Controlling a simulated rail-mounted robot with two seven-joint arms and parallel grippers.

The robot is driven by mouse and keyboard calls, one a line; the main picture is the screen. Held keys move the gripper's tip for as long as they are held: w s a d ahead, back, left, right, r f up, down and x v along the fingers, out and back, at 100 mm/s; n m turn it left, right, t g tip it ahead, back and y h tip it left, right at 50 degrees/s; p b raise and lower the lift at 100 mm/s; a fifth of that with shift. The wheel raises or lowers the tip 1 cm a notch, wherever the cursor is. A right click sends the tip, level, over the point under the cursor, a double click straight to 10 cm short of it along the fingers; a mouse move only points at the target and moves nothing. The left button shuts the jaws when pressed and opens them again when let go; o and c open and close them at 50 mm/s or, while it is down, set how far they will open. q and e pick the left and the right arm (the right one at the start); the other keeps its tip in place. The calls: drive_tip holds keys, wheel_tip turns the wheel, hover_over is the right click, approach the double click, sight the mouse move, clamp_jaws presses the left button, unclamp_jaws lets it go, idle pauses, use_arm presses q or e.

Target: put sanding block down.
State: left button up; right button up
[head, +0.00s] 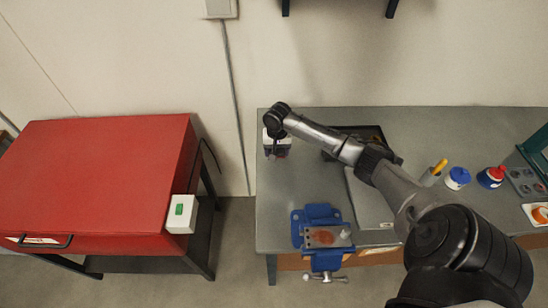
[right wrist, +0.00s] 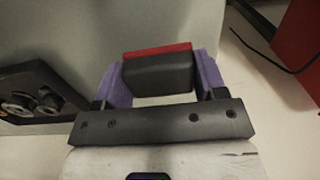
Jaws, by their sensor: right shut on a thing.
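My right gripper (head: 276,152) is over the far left corner of the grey workbench (head: 285,190). In the right wrist view its purple fingers (right wrist: 160,85) are shut on the sanding block (right wrist: 158,74), a dark grey block with a red face. The block is small and partly hidden under the gripper in the head view. I cannot tell whether it touches the bench top. My left gripper is not in view.
A blue vise (head: 318,214) holds a rusty plate (head: 325,237) at the bench's front edge. A dark tray (right wrist: 40,82) with round metal parts lies beside the gripper. A blue-lidded jar (head: 457,178) and a red bottle (head: 491,177) stand right. A red cabinet (head: 100,180) stands left.

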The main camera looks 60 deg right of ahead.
drive_tip(key=shift+w+d+f, duration=0.25)
drive_tip(key=shift+w+f, duration=0.05)
drive_tip(key=shift+w, duration=0.15)
drive_tip(key=shift+w+d+f, duration=0.2)
drive_tip(key=shift+w+f, duration=0.1)
drive_tip(key=shift+w, duration=0.15)
drive_tip(key=shift+f+b, duration=0.5)
drive_tip(key=shift+f, duration=1.5)
drive_tip(key=shift+f, duration=0.15)
